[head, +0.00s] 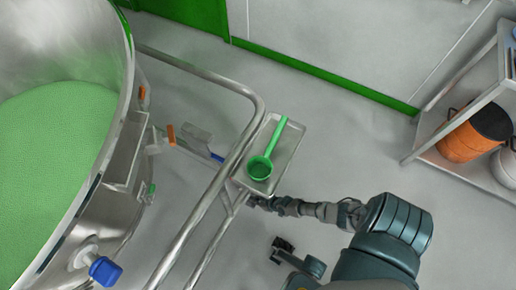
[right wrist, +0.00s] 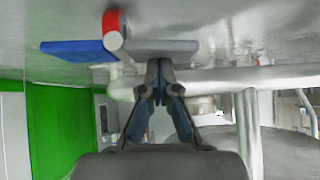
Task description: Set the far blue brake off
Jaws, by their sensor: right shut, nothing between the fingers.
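A blue tip (head: 217,157) shows low beside the steel bowl, just past the bent rail, at the end of a pale grey part. A second blue piece, a knob (head: 104,270), is on the bowl's near side. In the right wrist view a flat blue tab (right wrist: 78,49) lies beside a red-ended round pin (right wrist: 113,27) and a grey bar. My right gripper (head: 252,201) reaches in from the right to the tray's near edge. It is shut and empty, its fingertips (right wrist: 160,66) close below the grey bar; I cannot tell whether they touch. My left gripper is not seen.
The steel bowl (head: 112,60) holds green powder. A bent steel rail (head: 220,180) runs beside it. A small tray (head: 288,150) with a green scoop (head: 260,167) sits by the rail. A shelf with an orange bucket (head: 465,138) stands at right.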

